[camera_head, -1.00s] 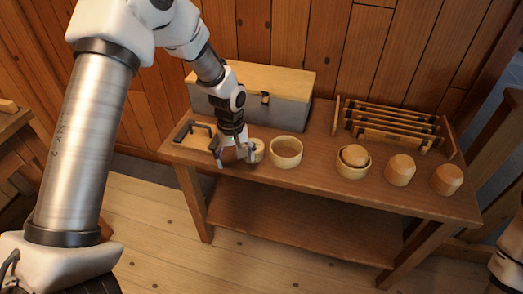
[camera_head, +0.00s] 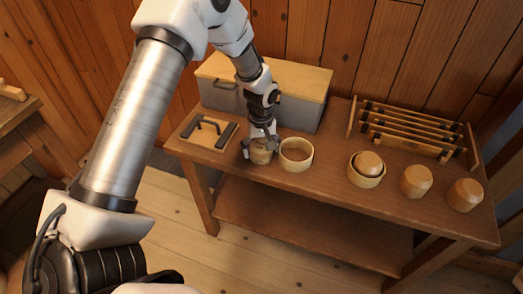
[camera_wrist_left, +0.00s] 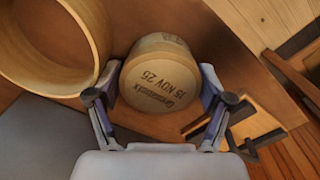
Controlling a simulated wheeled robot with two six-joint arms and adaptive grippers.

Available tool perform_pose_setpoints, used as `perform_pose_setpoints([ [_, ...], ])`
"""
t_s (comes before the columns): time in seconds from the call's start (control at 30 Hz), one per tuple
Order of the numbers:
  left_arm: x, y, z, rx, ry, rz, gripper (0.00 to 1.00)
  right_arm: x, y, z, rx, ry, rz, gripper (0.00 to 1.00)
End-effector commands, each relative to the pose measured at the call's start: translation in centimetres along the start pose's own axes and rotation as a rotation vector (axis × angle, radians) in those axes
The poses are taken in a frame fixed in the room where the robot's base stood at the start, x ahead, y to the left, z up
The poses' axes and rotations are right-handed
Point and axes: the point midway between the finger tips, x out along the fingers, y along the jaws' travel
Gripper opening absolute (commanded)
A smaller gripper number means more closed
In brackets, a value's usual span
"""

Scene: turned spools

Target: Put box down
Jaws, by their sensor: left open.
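A small round pale-wood box (camera_head: 261,155) stands near the front edge of the table, left of an open wooden bowl (camera_head: 296,154). In the left wrist view the box (camera_wrist_left: 160,78) shows its flat face with printed lettering, including "15 NOV 25". My left gripper (camera_head: 261,147) is open, with one finger on each side of the box. In the left wrist view the gripper (camera_wrist_left: 160,90) has its fingers close to the box's sides; whether they touch it is unclear. The bowl (camera_wrist_left: 55,45) is close beside the left finger. My right gripper is out of view.
A grey chest with a wooden lid (camera_head: 300,78) stands behind the gripper. A board with dark handles (camera_head: 207,133) lies to the left. Right of the bowl are a bowl holding a wooden piece (camera_head: 366,180), two rounded wooden pieces (camera_head: 415,181) and a slatted rack (camera_head: 410,130).

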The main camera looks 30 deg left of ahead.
Motion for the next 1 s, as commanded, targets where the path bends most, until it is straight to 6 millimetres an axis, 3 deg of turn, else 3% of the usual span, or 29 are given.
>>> perform_pose_setpoints([
  [0.13,0.0,0.0,0.0,0.000,0.001,0.001,0.80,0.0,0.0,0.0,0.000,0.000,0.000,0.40],
  [0.17,0.0,0.0,0.0,0.000,0.001,0.000,0.73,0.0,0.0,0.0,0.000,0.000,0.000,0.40],
  [0.23,-0.1,0.0,0.0,0.001,0.001,0.000,0.48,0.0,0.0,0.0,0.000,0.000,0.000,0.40],
  [0.27,-0.1,0.0,0.0,0.001,0.000,0.000,0.42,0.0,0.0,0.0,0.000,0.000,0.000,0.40],
  [0.37,-0.1,0.0,0.0,0.001,0.000,0.000,0.42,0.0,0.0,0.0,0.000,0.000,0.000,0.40],
  [0.4,-0.1,0.0,0.0,0.001,0.000,0.000,0.37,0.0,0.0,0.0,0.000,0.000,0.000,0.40],
  [0.67,-0.4,0.0,0.0,0.001,0.001,0.000,0.37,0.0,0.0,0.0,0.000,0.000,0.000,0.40],
  [0.93,-3.5,0.1,-0.1,0.001,0.002,0.002,0.37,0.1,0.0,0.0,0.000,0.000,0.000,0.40],
  [1.0,-3.7,0.1,1.1,0.003,0.000,-0.002,0.37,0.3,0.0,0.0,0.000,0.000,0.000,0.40],
])
